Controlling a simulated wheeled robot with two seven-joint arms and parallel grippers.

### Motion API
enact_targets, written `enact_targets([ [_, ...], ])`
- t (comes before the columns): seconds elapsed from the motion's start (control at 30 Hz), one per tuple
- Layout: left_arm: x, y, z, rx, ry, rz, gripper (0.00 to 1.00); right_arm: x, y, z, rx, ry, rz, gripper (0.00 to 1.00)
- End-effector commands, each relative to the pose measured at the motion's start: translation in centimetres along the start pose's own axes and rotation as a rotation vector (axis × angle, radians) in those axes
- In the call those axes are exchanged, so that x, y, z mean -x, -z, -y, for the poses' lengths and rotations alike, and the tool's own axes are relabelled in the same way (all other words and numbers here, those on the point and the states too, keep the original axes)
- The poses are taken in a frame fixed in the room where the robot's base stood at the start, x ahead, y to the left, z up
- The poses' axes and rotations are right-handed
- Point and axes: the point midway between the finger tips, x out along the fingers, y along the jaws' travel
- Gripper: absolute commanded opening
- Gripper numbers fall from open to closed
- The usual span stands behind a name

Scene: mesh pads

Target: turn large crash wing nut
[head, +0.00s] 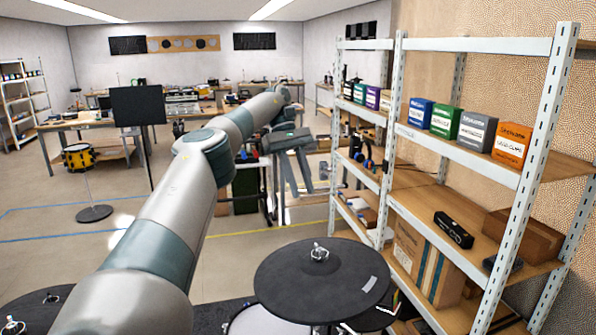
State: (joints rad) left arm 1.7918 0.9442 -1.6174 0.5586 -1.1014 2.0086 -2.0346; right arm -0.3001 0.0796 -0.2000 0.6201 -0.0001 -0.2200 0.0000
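A silver wing nut (319,252) stands on top of the centre of a large black round cymbal pad (322,290) at the bottom middle of the head view. Another black pad (35,309) with a silver wing nut (13,326) is partly cut off at the lower left. No label shows which pad is the large crash. My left arm reaches in from the lower left. My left gripper (299,189) hangs above and beyond the middle pad, fingers pointing down and apart, with nothing seen between them. It is clear of the wing nut. My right gripper is out of view.
A metal shelf (480,45) with small coloured boxes (444,122) and cardboard boxes (425,262) stands close on the right. Open floor lies between.

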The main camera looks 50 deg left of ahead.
Motion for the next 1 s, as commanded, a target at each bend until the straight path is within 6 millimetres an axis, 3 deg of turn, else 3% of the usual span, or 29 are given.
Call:
enact_targets([
  [0.43,2.2,-0.1,0.0,0.000,-0.007,-0.007,0.26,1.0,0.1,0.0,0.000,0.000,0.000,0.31],
  [1.0,2.3,-0.1,0.0,-0.001,-0.008,-0.009,0.26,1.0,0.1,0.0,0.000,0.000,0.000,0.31],
])
